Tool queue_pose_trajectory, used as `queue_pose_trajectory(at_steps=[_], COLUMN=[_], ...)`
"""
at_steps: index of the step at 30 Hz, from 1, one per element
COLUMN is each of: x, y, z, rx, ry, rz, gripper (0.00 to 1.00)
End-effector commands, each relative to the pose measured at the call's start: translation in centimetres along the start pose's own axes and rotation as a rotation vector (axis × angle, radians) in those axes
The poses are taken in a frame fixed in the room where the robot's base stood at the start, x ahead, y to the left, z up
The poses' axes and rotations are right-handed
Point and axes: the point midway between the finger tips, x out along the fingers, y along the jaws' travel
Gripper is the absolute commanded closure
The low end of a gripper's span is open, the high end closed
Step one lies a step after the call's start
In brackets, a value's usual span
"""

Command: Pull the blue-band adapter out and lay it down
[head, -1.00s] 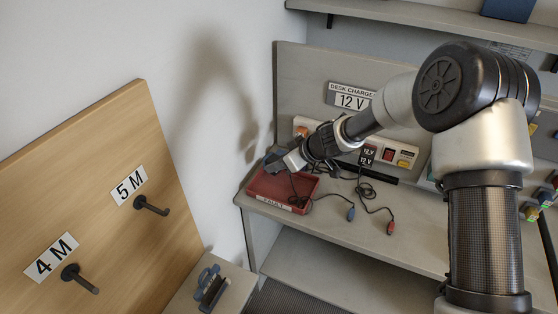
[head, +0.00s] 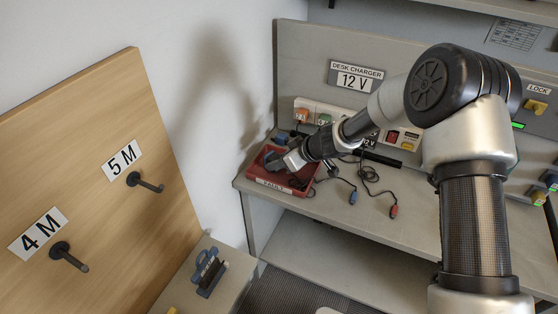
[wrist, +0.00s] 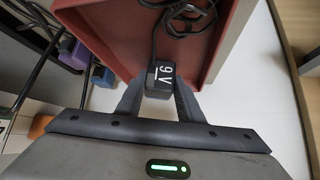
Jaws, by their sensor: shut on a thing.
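My gripper (head: 274,163) is shut on a small black adapter (wrist: 161,78) with a white label showing a digit and a V. A black lead (wrist: 185,14) runs from the adapter. The gripper is low over the red FAULT tray (head: 272,184) on the desk; whether the adapter touches the tray floor, I cannot tell. No blue band shows on the side I see. A blue-tipped plug (head: 352,198) and a red-tipped plug (head: 393,211) lie on leads on the desk, right of the tray.
A power strip (head: 308,107) with an orange and a green piece stands behind the tray, under the 12 V desk charger sign (head: 356,77). A black bar lies on the desk. A wooden board with hooks (head: 130,180) stands at left.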

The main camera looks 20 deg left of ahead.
Motion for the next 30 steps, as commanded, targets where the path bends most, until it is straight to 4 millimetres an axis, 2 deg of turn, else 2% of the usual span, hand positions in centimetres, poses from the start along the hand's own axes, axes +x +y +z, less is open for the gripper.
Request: queue_pose_trajectory(at_steps=[1,5,13,17,20,30], x=[0.0,0.0,-0.1,-1.0,-2.6,-11.0], y=[0.0,0.0,0.0,0.1,0.1,0.1], z=[-0.1,0.0,0.0,-0.1,-0.2,-0.3], rx=[0.000,0.000,0.000,0.001,0.001,0.000], ry=[0.001,0.001,0.000,0.000,0.000,0.000], rz=[0.000,0.000,0.000,0.001,0.003,0.003], gripper=[0.65,0.44,0.44,0.44,0.44,0.44])
